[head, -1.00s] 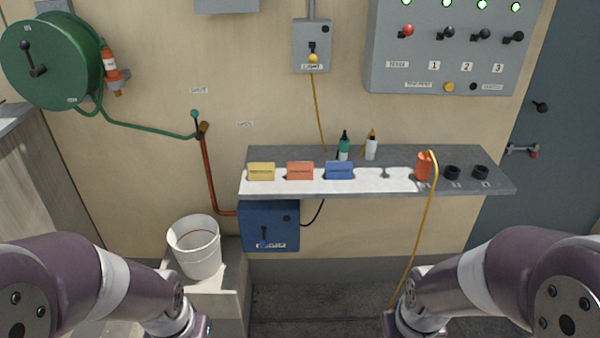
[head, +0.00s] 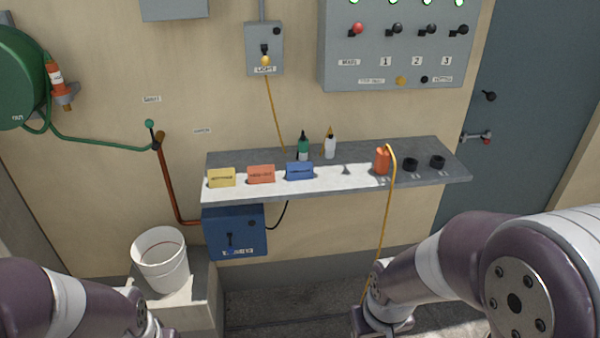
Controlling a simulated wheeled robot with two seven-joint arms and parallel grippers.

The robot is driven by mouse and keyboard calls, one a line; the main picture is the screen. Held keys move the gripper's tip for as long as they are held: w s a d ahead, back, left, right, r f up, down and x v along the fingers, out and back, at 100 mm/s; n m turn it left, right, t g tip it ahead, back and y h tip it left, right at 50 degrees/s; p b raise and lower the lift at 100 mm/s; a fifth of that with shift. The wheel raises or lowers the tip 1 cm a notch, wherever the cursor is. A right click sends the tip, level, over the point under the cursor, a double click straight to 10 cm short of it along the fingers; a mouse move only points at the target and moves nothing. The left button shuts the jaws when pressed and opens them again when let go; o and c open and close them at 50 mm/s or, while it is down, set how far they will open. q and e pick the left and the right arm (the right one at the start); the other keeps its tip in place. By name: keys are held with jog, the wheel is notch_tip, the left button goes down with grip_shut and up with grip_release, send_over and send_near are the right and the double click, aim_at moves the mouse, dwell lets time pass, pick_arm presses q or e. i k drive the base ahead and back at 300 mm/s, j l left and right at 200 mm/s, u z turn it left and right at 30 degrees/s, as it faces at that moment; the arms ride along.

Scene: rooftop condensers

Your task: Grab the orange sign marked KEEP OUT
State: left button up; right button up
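Three small signs stand in a row on the left part of the grey shelf (head: 330,184): a yellow sign (head: 222,178), an orange sign (head: 261,174) in the middle, and a blue sign (head: 299,171). The lettering on the orange sign is too small to read. My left arm comes in at the bottom left and my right arm at the bottom right. Both are below and apart from the shelf. The fingers of both grippers are outside the picture or hidden.
On the shelf are a green bottle (head: 303,147), a white bottle (head: 330,147), an orange plug (head: 382,161) with a hanging yellow cord, and black sockets (head: 411,164). A blue box (head: 235,232) hangs below. A white bucket (head: 160,261) stands lower left.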

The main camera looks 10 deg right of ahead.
aim_at(262, 174)
jog(key=i+l+z, duration=0.1)
jog(key=i+z, duration=0.35)
jog(key=i, duration=1.5)
